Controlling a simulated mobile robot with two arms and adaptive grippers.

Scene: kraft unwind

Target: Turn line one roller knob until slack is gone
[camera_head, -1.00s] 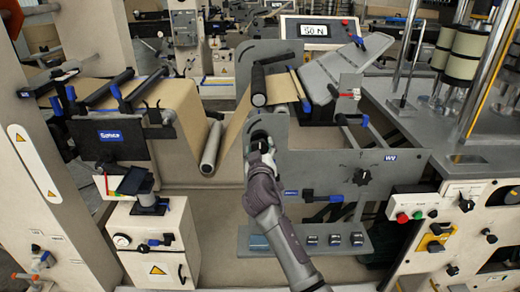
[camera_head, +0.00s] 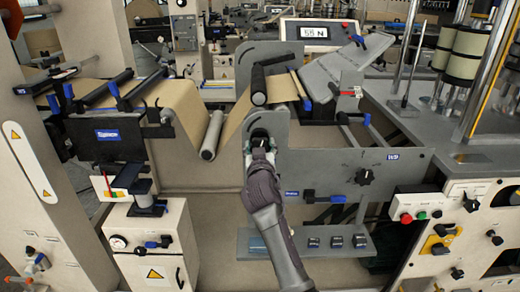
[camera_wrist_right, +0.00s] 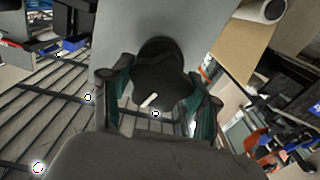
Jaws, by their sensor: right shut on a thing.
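My right gripper (camera_head: 261,146) reaches up from the bottom to a black knob on the grey side plate (camera_head: 300,165). In the right wrist view the dark knob (camera_wrist_right: 160,80) with a white mark sits between the fingers of the right gripper (camera_wrist_right: 158,95), which is shut on it. The brown paper web (camera_head: 185,97) runs from the left and dips in a loop around a loose grey roller (camera_head: 211,138), then rises to the upper rollers. The display (camera_head: 314,31) reads about 59 N, though the digits are small. My left gripper is not in view.
Another black knob (camera_head: 364,176) with a pointer is on the plate to the right. A grey shelf (camera_head: 345,247) with several small dark blocks lies below. A panel with red and green buttons (camera_head: 421,215) stands at right, a cream cabinet (camera_head: 155,245) at lower left.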

